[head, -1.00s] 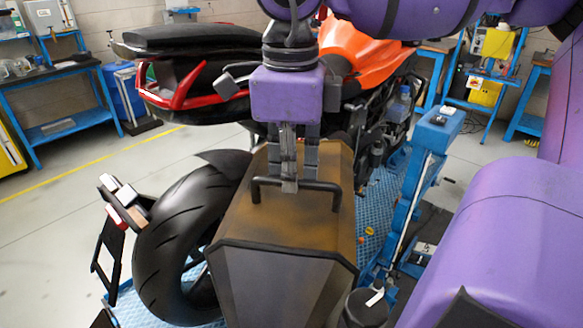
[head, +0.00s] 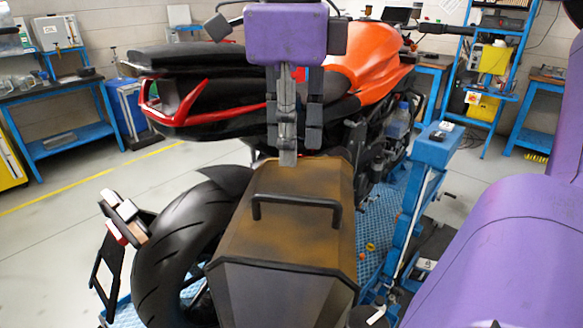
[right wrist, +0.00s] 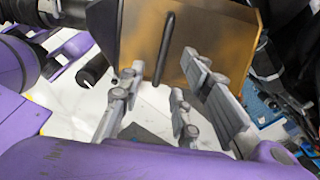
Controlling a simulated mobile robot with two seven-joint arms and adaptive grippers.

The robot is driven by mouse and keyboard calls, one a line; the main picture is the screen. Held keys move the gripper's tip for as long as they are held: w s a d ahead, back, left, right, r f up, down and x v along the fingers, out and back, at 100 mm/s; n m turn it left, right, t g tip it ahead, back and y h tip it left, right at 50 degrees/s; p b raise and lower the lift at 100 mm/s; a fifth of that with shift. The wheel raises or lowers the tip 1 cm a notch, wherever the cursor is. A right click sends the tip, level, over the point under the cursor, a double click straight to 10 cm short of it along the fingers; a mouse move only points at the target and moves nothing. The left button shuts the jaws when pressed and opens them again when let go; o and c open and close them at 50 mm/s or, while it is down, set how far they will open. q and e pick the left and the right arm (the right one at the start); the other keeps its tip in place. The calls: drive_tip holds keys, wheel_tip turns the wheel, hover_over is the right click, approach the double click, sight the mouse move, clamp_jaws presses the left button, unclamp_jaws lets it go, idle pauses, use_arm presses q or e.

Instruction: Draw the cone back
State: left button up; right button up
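The cone (head: 285,235) is a brown tapered box with a dark front rim, just behind the motorcycle's tail and beside its rear tyre. A black bar handle (head: 297,201) stands on its top. My right gripper (head: 301,150) is above and behind the handle in the head view, fingers pointing down, apart from the handle and empty. In the right wrist view its fingers stand apart, with the handle (right wrist: 164,50) and the cone's brown face (right wrist: 200,45) beyond them. My left gripper is not in view.
The orange and black motorcycle (head: 350,65) stands on a blue textured platform (head: 375,225). A blue post (head: 425,175) rises right of the cone. The rear tyre (head: 178,250) is close on its left. Blue workbenches (head: 65,135) line the wall. Floor is clear at left.

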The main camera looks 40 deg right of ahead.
drive_tip(key=shift+r, duration=1.6)
